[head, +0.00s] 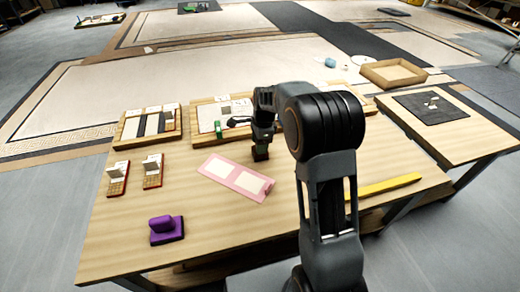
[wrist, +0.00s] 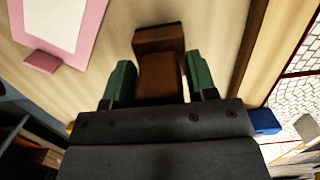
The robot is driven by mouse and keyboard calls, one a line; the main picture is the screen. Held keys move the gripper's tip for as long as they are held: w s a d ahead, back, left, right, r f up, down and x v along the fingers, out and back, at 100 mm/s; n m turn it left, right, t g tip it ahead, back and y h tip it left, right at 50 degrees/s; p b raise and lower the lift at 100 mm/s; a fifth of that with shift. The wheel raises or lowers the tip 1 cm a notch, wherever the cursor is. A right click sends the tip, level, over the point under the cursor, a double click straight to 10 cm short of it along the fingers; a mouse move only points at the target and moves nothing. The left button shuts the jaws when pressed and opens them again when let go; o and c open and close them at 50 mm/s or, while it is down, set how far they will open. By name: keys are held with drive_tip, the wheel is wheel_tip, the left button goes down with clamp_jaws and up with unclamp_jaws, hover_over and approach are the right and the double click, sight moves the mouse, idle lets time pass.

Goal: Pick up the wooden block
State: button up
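The wooden block is dark brown. It stands out in the wrist view (wrist: 160,72), between the two green fingers of my gripper (wrist: 161,80). The fingers lie close along both sides of it, and I cannot tell whether they press on it. In the head view my gripper (head: 262,132) points down over the table, with the small dark block (head: 260,153) right below it. The block is at or very near the tabletop; its underside is hidden.
A pink panel (head: 234,178) lies just left of the block on the table (head: 230,230). Trays of tiles (head: 150,124) stand behind. A purple block (head: 166,230) is at the front left, a yellow bar (head: 390,186) at the right. The front middle is clear.

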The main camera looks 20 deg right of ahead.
drive_tip(key=c, duration=0.6)
drive_tip(key=shift+r, duration=0.15)
drive_tip(key=shift+r, duration=0.3)
drive_tip(key=r, duration=0.1)
drive_tip(key=r+p, duration=0.2)
drive_tip(key=shift+w+a+r, duration=0.15)
drive_tip(key=shift+w+r, duration=0.05)
drive_tip(key=shift+w, duration=0.1)
drive_tip(key=w+a+r+p, duration=0.1)
drive_tip(key=w+r+p, duration=0.1)
drive_tip(key=w+r, duration=0.1)
drive_tip(key=w+a+r+p, duration=0.2)
drive_tip(key=w+p, duration=0.1)
drive_tip(key=w, duration=0.2)
drive_tip(key=w+a+r+p, duration=0.2)
drive_tip(key=w+r+p, duration=0.1)
drive_tip(key=w, duration=0.1)
drive_tip(key=shift+w+a+r, duration=0.1)
drive_tip(key=shift+r, duration=0.25)
